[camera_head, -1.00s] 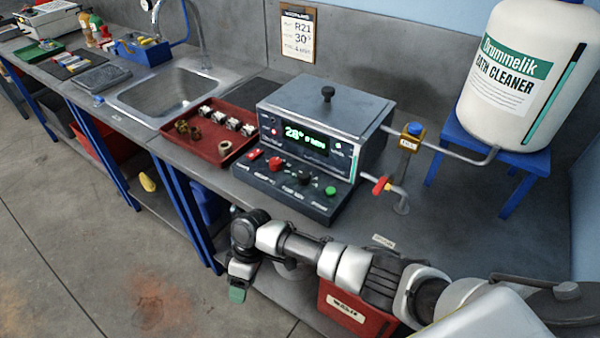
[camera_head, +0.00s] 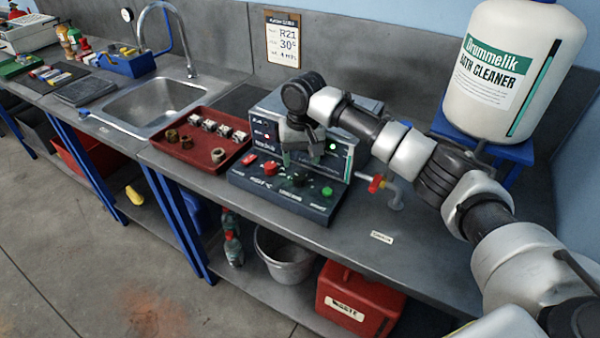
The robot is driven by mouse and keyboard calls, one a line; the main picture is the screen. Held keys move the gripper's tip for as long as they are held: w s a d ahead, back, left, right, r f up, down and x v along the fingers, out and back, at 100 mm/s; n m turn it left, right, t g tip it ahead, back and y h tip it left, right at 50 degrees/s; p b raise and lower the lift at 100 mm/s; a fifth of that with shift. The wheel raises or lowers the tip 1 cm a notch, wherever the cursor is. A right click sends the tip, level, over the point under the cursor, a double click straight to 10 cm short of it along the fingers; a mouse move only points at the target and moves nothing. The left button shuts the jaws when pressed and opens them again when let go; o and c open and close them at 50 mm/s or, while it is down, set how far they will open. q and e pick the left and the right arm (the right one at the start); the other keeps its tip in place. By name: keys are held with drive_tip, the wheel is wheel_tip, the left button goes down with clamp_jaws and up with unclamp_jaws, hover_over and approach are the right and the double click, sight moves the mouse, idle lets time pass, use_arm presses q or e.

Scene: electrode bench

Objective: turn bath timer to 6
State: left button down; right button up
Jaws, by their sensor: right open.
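The bath unit (camera_head: 250,118) is a grey box with a dark sloping control panel (camera_head: 288,200) on the bench. The panel carries a red switch (camera_head: 249,160), a red knob (camera_head: 271,168), a black knob (camera_head: 300,179) and a green button (camera_head: 327,191). Their labels are too small to read, so I cannot tell which number any knob points to. My right gripper (camera_head: 301,159) is open, pointing down over the panel just above the black knob; contact is not clear. It hides most of the display. My left gripper is not in view.
A red tray (camera_head: 205,162) with small metal parts lies left of the unit, beside the sink (camera_head: 165,105). A pipe with a red-handled valve (camera_head: 377,183) stands at the right. The white cleaner drum (camera_head: 500,80) is behind. The bench front is clear.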

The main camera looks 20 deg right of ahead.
sight(300, 176)
wheel_tip(300, 176, down, 5)
drive_tip(key=shift+s+a+r, duration=0.1)
drive_tip(key=shift+s+a, duration=0.05)
drive_tip(key=shift+f, duration=0.25)
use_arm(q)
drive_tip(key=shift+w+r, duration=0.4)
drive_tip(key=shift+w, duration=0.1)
